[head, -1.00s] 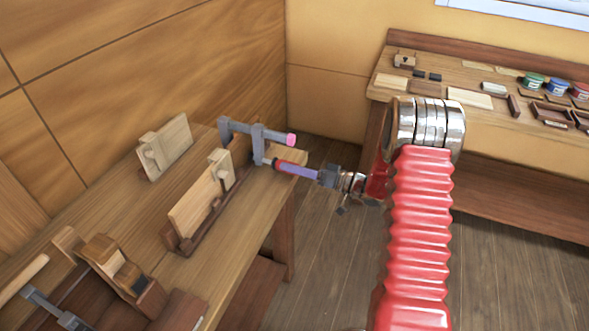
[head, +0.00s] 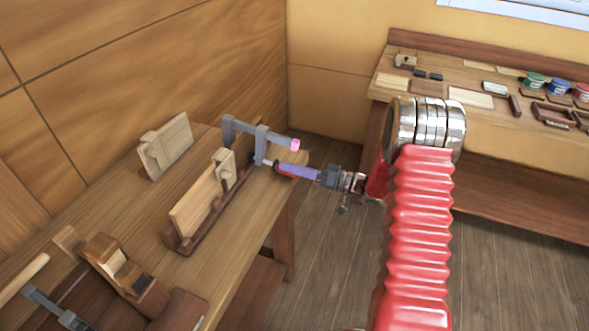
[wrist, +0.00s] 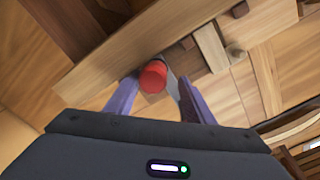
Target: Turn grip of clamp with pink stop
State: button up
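The clamp with the pink stop (head: 295,145) sits at the far right end of the left bench, its grey bar (head: 243,128) running along the top. Its red grip (head: 281,168) points right, off the bench, mostly hidden by my finger in the head view. My gripper (head: 284,168) reaches it from the right. In the wrist view the round red end of the grip (wrist: 153,76) lies between my purple fingers (wrist: 160,84). It is close to the left finger, with a gap before the right one, so the gripper looks open around it.
A pale board in a dark holder (head: 200,205) stands beside the clamp, with another wooden block (head: 166,148) behind. A second grey clamp (head: 50,308) is at the lower left. A shelf bench (head: 450,95) with jars is at the right. Open floor lies between the benches.

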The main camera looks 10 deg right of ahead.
jog(key=shift+d, duration=0.1)
jog(key=shift+s+d, duration=0.2)
jog(key=shift+d, duration=0.2)
jog(key=v, duration=1.3)
jog(key=shift+a, duration=0.15)
dwell(0.6)
jog(key=shift+m, duration=0.3)
